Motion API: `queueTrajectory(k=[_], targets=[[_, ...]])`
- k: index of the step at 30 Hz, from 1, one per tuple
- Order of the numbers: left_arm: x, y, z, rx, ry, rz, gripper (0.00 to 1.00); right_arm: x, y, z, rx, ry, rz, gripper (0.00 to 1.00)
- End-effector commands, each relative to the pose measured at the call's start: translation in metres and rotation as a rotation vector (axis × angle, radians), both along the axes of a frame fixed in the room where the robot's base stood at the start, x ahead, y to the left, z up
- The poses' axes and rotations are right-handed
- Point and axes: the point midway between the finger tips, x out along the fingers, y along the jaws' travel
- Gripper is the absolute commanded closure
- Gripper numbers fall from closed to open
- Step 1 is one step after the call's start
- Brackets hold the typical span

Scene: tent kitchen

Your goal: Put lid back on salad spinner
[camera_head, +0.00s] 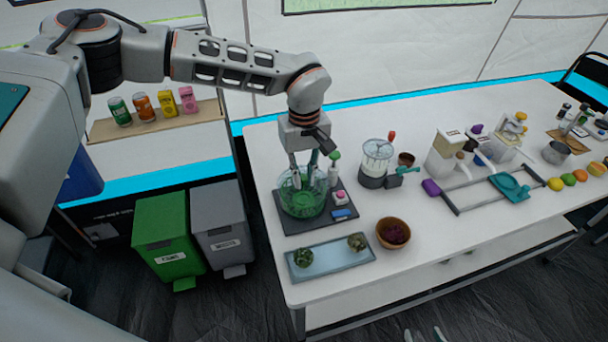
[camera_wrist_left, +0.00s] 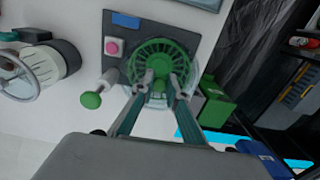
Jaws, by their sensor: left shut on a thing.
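The salad spinner (camera_head: 303,205) is a clear, green-tinted bowl on a dark mat near the table's left end. My left gripper (camera_head: 304,182) reaches down into its outline from above. The fingers hide the gripped spot, and I cannot tell whether the lid touches the bowl's rim. My right gripper (camera_head: 423,335) shows only its two fingertips at the bottom edge, apart and empty, below the table.
A green-topped bottle (camera_head: 334,168), a pink-topped item (camera_head: 340,197) and a blue item (camera_head: 344,213) are close beside the spinner. A blue tray (camera_head: 325,262) with two green items lies in front. A wooden bowl (camera_head: 393,233) and a clear-topped appliance (camera_head: 376,160) stand to the right.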

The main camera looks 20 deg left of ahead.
Motion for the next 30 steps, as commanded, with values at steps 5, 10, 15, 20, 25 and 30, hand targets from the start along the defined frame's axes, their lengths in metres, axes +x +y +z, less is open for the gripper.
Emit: queueTrajectory(k=[5,10,15,20,25,30], targets=[[0.0001,0.0000,0.0001,0.000,0.000,0.000,1.00,0.0002,0.0001,0.0014,0.000,-0.001,0.000,0.60],[0.0001,0.0000,0.0000,0.000,0.000,0.000,1.00,0.0003,0.0002,0.0018,0.001,-0.002,0.000,0.60],[0.0001,0.0000,0.0000,0.000,0.000,0.000,1.00,0.0011,0.0005,0.0035,0.002,-0.005,0.001,0.60],[0.0001,-0.0001,-0.0009,0.000,0.000,0.000,1.00,0.0016,0.0005,0.0059,0.001,-0.006,0.000,0.60],[0.0003,0.0000,-0.0026,0.001,-0.001,0.000,1.00,0.0018,0.0005,0.0074,0.002,-0.007,0.000,0.60],[0.0003,0.0000,-0.0030,0.000,0.000,0.000,1.00,0.0017,0.0005,0.0068,0.002,-0.007,0.000,0.60]])
